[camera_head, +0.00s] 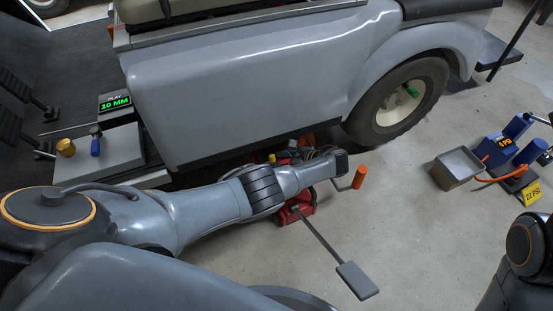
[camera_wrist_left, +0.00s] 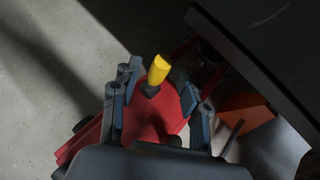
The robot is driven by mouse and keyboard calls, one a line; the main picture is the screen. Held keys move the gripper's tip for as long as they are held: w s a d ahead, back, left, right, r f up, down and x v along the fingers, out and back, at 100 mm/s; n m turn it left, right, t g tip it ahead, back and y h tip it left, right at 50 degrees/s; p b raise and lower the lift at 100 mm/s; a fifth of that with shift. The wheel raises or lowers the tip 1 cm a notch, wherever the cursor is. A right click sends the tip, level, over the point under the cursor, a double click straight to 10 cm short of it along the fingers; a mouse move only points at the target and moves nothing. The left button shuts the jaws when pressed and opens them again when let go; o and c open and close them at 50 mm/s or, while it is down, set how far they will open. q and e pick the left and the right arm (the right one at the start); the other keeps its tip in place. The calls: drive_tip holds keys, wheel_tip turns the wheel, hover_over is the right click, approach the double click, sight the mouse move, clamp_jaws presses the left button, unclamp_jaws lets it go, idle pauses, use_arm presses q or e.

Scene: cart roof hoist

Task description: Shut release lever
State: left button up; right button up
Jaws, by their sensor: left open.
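The release lever shows in the left wrist view as a short yellow handle (camera_wrist_left: 158,69) on a dark base, on top of the red jack (camera_wrist_left: 165,112). My left gripper (camera_wrist_left: 155,88) is open, with the handle between its two fingers in that view. I cannot tell whether either finger touches it. In the head view my left arm reaches across the red jack (camera_head: 297,209), beside the cart. My arm mostly hides the gripper and the lever there. My right gripper is not in view.
The grey cart body (camera_head: 235,85) and its wheel (camera_head: 403,100) stand close behind the arm. A grey pedal (camera_head: 357,280) on a long bar and an orange grip (camera_head: 359,177) stick out near the jack. A grey tray (camera_head: 459,168) and blue pump (camera_head: 505,148) stand right; floor between is clear.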

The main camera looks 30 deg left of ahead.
use_arm(q)
drive_tip(key=v, duration=1.1)
drive_tip(key=shift+d, duration=0.1)
